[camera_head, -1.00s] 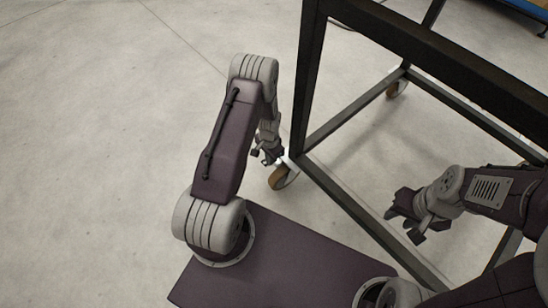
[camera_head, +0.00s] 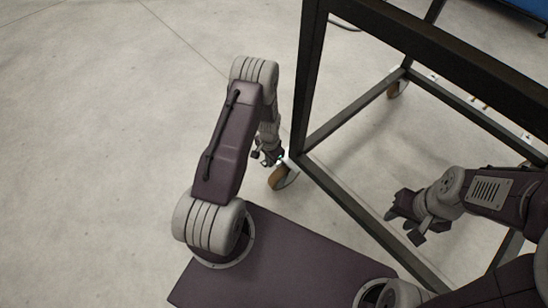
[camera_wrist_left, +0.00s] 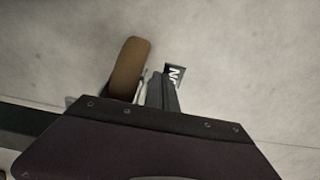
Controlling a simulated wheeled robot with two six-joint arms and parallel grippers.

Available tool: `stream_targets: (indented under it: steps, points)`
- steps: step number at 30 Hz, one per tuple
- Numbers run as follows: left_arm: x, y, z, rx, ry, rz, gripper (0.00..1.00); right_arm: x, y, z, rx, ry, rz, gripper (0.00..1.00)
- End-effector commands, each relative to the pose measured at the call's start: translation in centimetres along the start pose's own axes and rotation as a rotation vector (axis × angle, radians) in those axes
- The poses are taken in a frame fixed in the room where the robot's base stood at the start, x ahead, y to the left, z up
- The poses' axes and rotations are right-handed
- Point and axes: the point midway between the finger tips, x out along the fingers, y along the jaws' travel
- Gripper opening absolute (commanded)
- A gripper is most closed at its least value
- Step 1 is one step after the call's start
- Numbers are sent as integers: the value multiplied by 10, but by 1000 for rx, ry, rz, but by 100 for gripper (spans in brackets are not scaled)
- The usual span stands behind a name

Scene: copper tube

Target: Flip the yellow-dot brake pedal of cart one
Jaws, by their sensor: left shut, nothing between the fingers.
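Cart one shows as a dark metal frame (camera_head: 311,85) on casters at the right of the head view. Its near corner caster (camera_head: 279,178) has a brown wheel, which also shows in the left wrist view (camera_wrist_left: 128,68). A small pale part sits beside that wheel; I cannot make out a yellow dot or the pedal's shape. My left gripper (camera_head: 267,157) is shut and empty, close beside this caster. In the left wrist view its fingers (camera_wrist_left: 163,91) point past the wheel's right side. My right gripper (camera_head: 404,227) is open and empty, inside the cart's outline.
Another caster (camera_head: 397,88) stands at the cart's far corner. The cart's lower rails (camera_head: 352,112) and upper bar (camera_head: 440,50) run near both arms. A blue object (camera_head: 533,8) is at the top right. The concrete floor (camera_head: 90,150) to the left is clear.

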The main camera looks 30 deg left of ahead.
Motion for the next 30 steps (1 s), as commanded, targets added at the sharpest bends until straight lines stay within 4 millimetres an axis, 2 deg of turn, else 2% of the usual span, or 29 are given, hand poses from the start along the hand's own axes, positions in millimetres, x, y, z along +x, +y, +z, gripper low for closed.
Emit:
stream_targets:
  steps: [14,30]
  points:
    - [5,0,0,0,0,0,0,3,0,0,0,0,0,36]
    - [-46,0,0,0,0,0,0,-48,-1,-5,0,0,0,36]
